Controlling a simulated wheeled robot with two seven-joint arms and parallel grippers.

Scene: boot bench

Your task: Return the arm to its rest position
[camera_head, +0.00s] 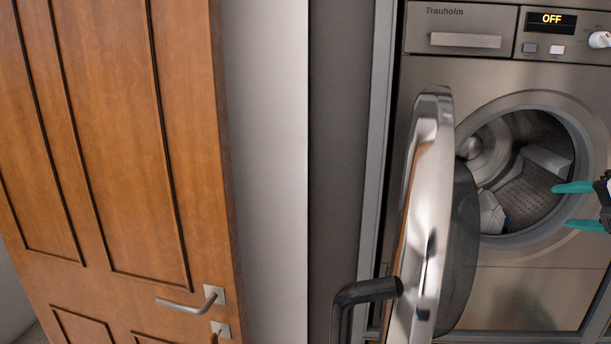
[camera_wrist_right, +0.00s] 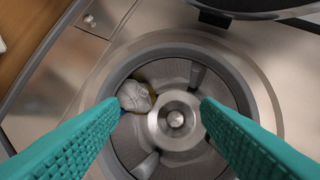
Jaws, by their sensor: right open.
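My right gripper (camera_head: 572,206) is at the right edge of the head view, in front of the washing machine's drum opening. Its two teal fingers are apart with nothing between them. In the right wrist view the open gripper (camera_wrist_right: 155,125) faces the drum (camera_wrist_right: 185,70). A light crumpled item (camera_wrist_right: 134,96) lies inside the drum near its rim; a pale item (camera_head: 490,212) also shows low in the drum in the head view. My left gripper is not in view.
The washing machine's round door (camera_head: 432,215) stands wide open, left of the drum opening. The machine's display (camera_head: 551,18) reads OFF. A wooden door (camera_head: 115,130) with a metal handle (camera_head: 195,300) stands at the left. A pale wall strip (camera_head: 265,150) lies between them.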

